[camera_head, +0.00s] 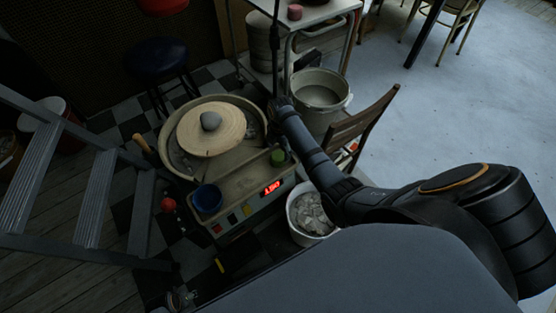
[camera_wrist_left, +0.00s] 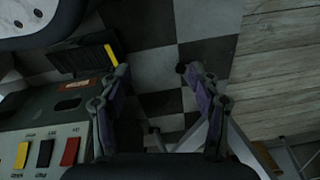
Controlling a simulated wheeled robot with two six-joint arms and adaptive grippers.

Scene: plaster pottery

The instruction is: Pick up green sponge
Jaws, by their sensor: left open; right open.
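A small green block (camera_head: 278,157), which looks like the sponge, sits on the pottery wheel's deck (camera_head: 238,181), near its right edge and above the red display. My right gripper (camera_head: 277,103) is at the far end of the arm, by the right rim of the wheel basin. It is beyond the green block and apart from it; its fingers are small and dark. My left gripper (camera_wrist_left: 152,70) is open and empty in the left wrist view, over the checkered floor beside the wheel's switch panel. The green block does not show in that view.
A blue bowl (camera_head: 208,198) stands on the deck's left. A clay lump (camera_head: 211,121) sits on the round wheel head (camera_head: 197,133). A white bucket (camera_head: 309,214), a grey bucket (camera_head: 319,91) and a wooden chair (camera_head: 362,125) crowd the right. A ladder (camera_head: 93,190) stands left.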

